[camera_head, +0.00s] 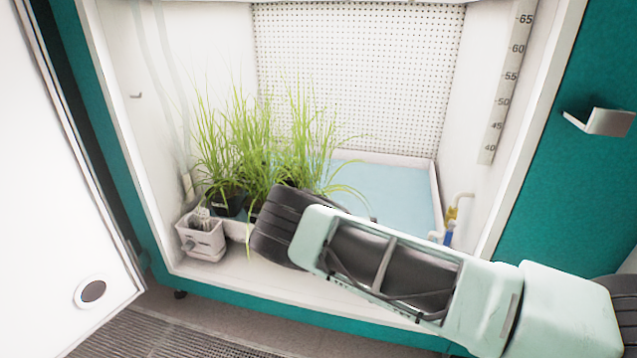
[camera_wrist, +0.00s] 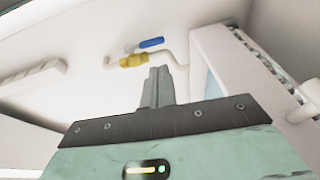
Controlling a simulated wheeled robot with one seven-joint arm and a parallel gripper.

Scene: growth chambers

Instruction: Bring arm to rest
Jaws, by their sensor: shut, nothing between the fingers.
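My arm reaches across the front of the open growth chamber in the head view, from the lower right to the middle. My gripper (camera_wrist: 158,72) does not show in the head view. In the wrist view its two fingers are together and empty. They point at the white chamber wall near a pipe valve with a yellow body (camera_wrist: 133,61) and a blue handle (camera_wrist: 151,43). I cannot tell how far the fingertips are from it.
Grassy plants (camera_head: 262,145) in dark pots stand left in the chamber, partly behind my arm. A light blue tray (camera_head: 390,190) lies behind it. A white caddy (camera_head: 203,240) sits at the front left. The open door (camera_head: 60,200) is left; a handle (camera_head: 600,122) juts out right.

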